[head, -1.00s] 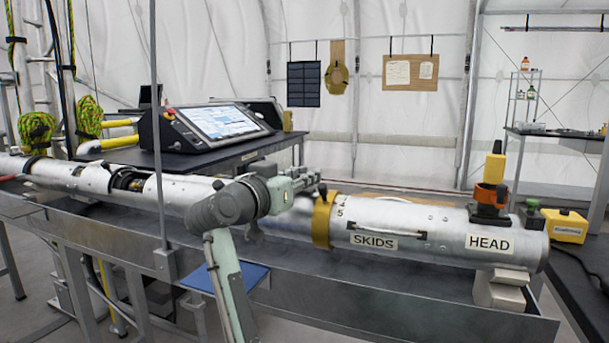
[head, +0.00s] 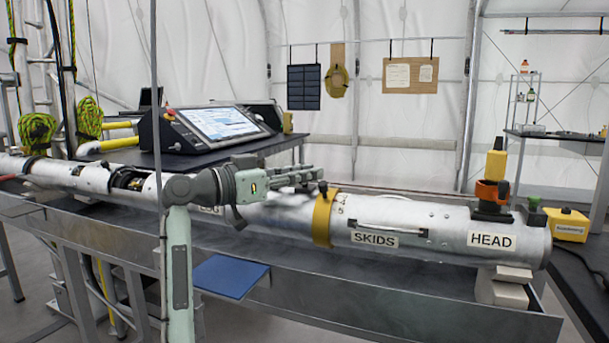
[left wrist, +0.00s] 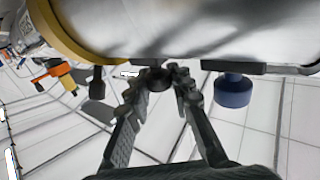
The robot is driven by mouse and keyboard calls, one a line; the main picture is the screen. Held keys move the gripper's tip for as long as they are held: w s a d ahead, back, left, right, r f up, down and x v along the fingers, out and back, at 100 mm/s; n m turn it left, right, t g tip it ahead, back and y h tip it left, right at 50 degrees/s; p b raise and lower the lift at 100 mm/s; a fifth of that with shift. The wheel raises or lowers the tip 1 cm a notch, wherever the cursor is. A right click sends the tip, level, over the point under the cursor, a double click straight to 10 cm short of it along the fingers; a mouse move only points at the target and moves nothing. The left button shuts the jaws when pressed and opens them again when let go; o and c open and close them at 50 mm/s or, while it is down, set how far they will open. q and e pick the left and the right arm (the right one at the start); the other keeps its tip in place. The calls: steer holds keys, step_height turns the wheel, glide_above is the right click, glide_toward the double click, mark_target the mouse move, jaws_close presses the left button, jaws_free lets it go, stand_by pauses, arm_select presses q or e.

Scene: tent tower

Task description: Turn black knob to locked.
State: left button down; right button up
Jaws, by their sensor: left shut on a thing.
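A small black knob (left wrist: 160,79) shows in the left wrist view between the fingertips of my left gripper (left wrist: 158,85). It sits at the edge of the silver tube, which appears upside down there. The fingers are shut on it. In the head view my left gripper (head: 312,176) reaches from the left along the top of the silver tube (head: 400,217), just left of the yellow ring (head: 322,222). The knob it holds is hidden there by the fingers. I cannot read any locked mark. My right gripper is not in view.
In the left wrist view a blue knob (left wrist: 233,91) is right of the fingers and a dark fitting (left wrist: 97,84) is left. In the head view, an orange clamp (head: 490,191) stands at the tube's right end. A console screen (head: 222,122) stands behind on a table.

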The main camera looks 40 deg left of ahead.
arm_select(q)
steer(key=c, duration=1.6)
jaws_free()
steer(key=shift+w, duration=0.1)
steer(key=v, duration=1.2)
